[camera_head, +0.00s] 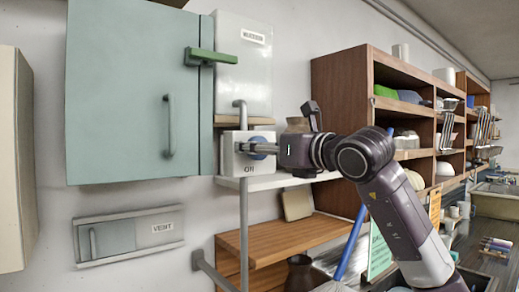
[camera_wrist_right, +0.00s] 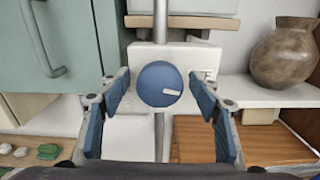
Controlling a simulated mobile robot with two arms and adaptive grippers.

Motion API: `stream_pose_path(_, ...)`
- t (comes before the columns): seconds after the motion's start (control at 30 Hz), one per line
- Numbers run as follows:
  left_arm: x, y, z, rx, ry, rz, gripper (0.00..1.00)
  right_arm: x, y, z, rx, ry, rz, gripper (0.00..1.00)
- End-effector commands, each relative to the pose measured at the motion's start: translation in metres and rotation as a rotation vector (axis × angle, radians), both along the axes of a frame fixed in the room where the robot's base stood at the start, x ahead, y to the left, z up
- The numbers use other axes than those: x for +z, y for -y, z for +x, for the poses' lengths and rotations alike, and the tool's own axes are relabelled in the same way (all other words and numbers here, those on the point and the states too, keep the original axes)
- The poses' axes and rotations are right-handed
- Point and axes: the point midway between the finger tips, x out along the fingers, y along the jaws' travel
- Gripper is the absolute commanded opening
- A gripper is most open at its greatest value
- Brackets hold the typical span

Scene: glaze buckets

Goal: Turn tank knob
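My right gripper (camera_head: 252,147) is at the front of the box and partly covers the knob in the head view. In the wrist view my right gripper (camera_wrist_right: 160,92) is open, with one finger on each side of the knob and a gap on both sides. My left gripper is not in view.
A teal cabinet (camera_head: 130,100) with a bar handle stands left of the box, with a green lever (camera_head: 211,57) above. A pipe (camera_head: 244,225) runs down below the box. A brown jar (camera_wrist_right: 284,53) stands on the shelf to the right. Wooden shelves (camera_head: 345,95) are further right.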

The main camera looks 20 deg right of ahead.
Motion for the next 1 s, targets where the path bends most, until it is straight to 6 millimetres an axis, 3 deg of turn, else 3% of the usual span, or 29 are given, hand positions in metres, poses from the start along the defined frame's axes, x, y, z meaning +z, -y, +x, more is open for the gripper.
stream_pose_path(0.27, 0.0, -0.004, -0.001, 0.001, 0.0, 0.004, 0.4, -0.001, 0.003, -0.005, -0.001, -0.001, -0.001, 0.57)
stream_pose_path(0.7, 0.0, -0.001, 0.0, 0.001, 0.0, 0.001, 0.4, -0.001, 0.032, -0.085, -0.003, 0.002, -0.003, 0.57)
stream_pose_path(1.0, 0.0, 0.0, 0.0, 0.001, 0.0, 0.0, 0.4, -0.001, 0.041, -0.112, -0.001, -0.001, 0.0, 0.57)
